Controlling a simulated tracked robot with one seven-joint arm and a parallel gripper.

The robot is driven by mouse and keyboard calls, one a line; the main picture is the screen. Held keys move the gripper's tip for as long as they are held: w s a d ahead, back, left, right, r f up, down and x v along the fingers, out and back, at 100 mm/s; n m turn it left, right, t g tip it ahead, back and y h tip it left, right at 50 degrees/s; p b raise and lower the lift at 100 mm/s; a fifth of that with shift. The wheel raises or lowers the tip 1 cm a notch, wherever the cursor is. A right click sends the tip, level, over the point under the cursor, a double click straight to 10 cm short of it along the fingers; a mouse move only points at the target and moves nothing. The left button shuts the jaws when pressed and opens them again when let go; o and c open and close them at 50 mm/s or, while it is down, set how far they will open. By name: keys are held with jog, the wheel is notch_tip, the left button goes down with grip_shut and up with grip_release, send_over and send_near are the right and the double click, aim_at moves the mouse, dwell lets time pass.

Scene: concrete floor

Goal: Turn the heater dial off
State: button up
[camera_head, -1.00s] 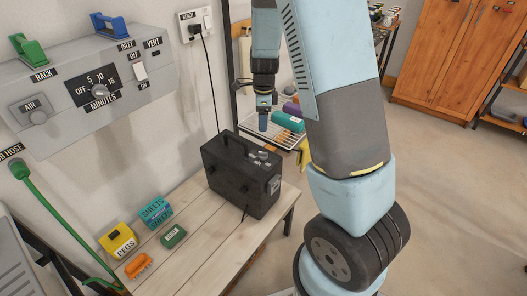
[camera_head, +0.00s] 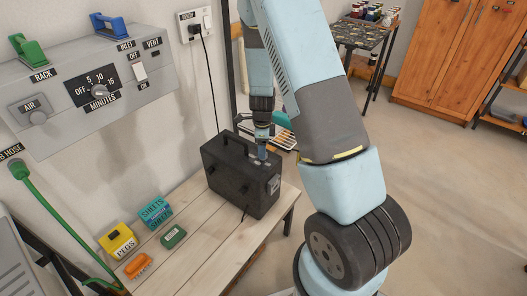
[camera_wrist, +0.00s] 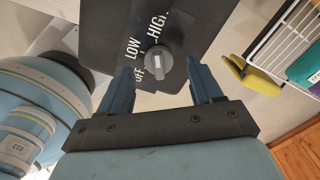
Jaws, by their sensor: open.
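The heater (camera_head: 238,180) is a black box standing on the wooden bench. Its grey dial (camera_wrist: 159,64) shows in the wrist view on a black panel with the labels LOW, HIGH and OFF. The dial has a pale ridge across it; I cannot tell for sure which mark it points at. My gripper (camera_wrist: 161,74) is open, its two blue fingers on either side of the dial in the wrist view, with nothing between them that I can see held. In the head view my gripper (camera_head: 262,153) is over the heater's top right, partly hiding the dial area.
A grey wall panel (camera_head: 75,95) with a minutes timer and switches hangs at left. The heater's cord runs to a wall socket (camera_head: 194,28). Small boxes and a brush (camera_head: 138,265) lie at the bench's front left. A wire rack (camera_wrist: 290,40) stands beside the heater.

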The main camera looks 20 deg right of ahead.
jog(key=shift+f, duration=1.2)
jog(key=c, duration=1.1)
